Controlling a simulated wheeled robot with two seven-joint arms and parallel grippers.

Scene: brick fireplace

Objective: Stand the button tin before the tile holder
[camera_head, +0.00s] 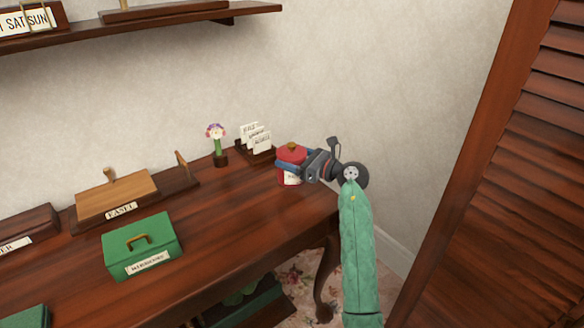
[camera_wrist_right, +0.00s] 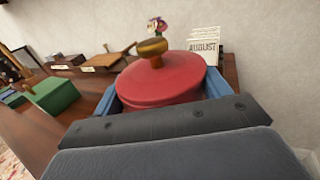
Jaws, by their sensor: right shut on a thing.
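The button tin (camera_head: 291,154) is a red round tin with a brown knob on its lid and a pale label low on its side. It stands upright at the right end of the wooden desk, in front of the tile holder. My right gripper (camera_head: 290,166) is shut on it, with blue fingers at its sides. The tin (camera_wrist_right: 165,83) fills the middle of the right wrist view. The tile holder (camera_head: 262,156) is a dark wooden rack with white lettered tiles; its tiles also show behind the tin (camera_wrist_right: 204,46). Whether the tin touches the desk is hard to tell. My left gripper is not in view.
A small flower in a dark pot (camera_head: 218,146) stands left of the tile holder. A green box (camera_head: 142,245) and a wooden easel piece (camera_head: 117,195) lie farther left. The desk (camera_head: 235,220) is clear in front of the tin. A louvred shutter (camera_head: 510,150) stands at right.

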